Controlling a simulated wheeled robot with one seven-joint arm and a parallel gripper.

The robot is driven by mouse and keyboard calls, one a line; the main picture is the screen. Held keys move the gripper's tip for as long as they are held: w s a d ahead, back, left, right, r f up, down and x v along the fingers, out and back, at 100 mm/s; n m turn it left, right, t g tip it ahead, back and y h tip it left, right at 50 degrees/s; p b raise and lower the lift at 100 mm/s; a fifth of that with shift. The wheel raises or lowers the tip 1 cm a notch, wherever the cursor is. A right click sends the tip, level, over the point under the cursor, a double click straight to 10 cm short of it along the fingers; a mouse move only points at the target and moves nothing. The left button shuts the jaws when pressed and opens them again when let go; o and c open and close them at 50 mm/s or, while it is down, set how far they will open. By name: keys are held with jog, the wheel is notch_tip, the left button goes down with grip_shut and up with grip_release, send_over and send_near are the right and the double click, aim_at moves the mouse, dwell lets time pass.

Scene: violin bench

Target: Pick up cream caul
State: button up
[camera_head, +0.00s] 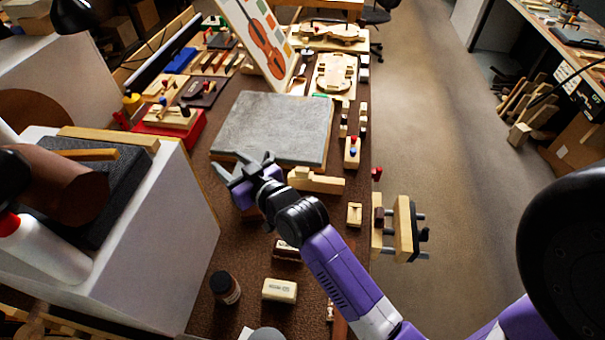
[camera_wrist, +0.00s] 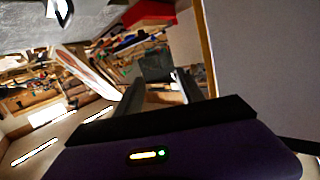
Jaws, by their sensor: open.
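My gripper (camera_head: 245,170) is open in the head view, above the bench near the front left corner of the grey slab. Its two fingers also show apart in the wrist view (camera_wrist: 158,88), with nothing between them. A cream block (camera_head: 280,290) with dark print lies flat on the brown bench, nearer the camera than my gripper and apart from it. A pale wooden piece (camera_head: 316,181) lies right of my gripper, and a small pale block (camera_head: 354,214) lies near the right edge. I cannot tell for certain which is the cream caul.
A grey slab (camera_head: 275,125) lies on the brown bench (camera_head: 215,265). A dark jar (camera_head: 225,288) stands left of the printed block. A white box-like stand (camera_head: 165,215) rises on the left. A wooden vise (camera_head: 402,228) juts from the right edge.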

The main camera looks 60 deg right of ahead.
jog(key=w+d+n+g+y, duration=0.1)
jog(key=w+d+n+g, duration=0.15)
jog(key=w+d, duration=0.55)
jog(key=s+d+f+n+g+y, duration=0.1)
jog(key=d+f+g, duration=0.1)
jog(key=d, duration=0.3)
jog(key=s+d+f+n+g, duration=0.1)
jog(key=s+d+f+g, duration=0.15)
jog(key=d, duration=0.25)
jog(key=n+g+y, duration=0.3)
jog(key=n+g, duration=0.1)
jog(key=g, duration=0.4)
send_over(302, 169)
jog(key=shift+m, duration=0.25)
jog(key=f, duration=0.4)
jog(key=shift+w+a, duration=0.1)
jog(key=shift+a, duration=0.15)
jog(key=shift+f, duration=1.15)
jog(key=shift+s+d+f+p, duration=0.1)
jog(key=shift+f+p, duration=0.3)
jog(key=shift+f, duration=0.95)
jog(key=shift+s+d+f+p, duration=0.1)
jog(key=shift+f+p, duration=0.25)
jog(key=shift+f, duration=1)
grip_shut()
